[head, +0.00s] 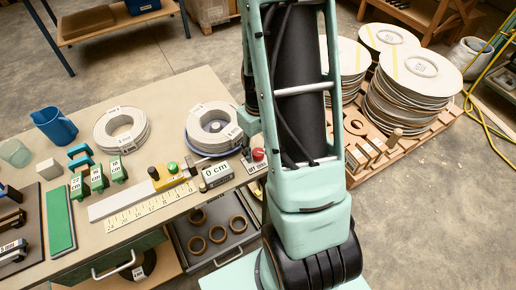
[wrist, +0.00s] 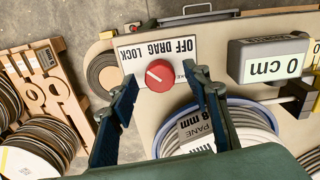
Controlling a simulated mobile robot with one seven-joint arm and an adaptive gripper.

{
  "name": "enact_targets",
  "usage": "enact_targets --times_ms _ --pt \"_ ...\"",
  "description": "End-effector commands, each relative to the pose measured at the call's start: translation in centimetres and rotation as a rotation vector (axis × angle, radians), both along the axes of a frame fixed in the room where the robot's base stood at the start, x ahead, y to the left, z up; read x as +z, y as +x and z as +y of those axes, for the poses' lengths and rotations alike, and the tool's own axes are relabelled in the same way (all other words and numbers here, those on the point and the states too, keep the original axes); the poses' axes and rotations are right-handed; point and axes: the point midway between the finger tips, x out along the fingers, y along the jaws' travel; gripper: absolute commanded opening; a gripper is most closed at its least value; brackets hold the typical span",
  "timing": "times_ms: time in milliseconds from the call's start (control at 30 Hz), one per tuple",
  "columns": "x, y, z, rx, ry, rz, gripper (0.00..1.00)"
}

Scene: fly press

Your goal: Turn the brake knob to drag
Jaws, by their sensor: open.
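The red brake knob (wrist: 159,75) sits on a white plate (wrist: 130,53) marked OFF, DRAG and LOCK, which reads upside down in the wrist view. A short white line on the knob slants toward the upper left there, on the LOCK side. My gripper (wrist: 162,76) is open, with one dark finger on each side of the knob. Whether either finger touches it I cannot tell. In the head view the knob (head: 258,154) shows at the bench's right end, just left of my arm, which hides much of that corner.
A grey block reading 0 cm (wrist: 268,60) stands beside the knob plate. A coil on a blue-rimmed disc (wrist: 236,113) lies close to one finger. Stacked plates (head: 410,80) on a wooden pallet stand right of my arm. An open drawer (head: 212,240) juts out below the bench.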

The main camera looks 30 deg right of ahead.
Motion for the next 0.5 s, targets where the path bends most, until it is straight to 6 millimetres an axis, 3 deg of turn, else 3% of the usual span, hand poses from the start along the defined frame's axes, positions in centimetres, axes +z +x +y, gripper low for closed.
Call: enact_targets --times_ms 233,500 --pt "-0.04 0.0 0.01 0.0 0.0 0.0 0.43" --pt "-0.02 0.01 0.0 0.0 0.0 0.0 0.13"
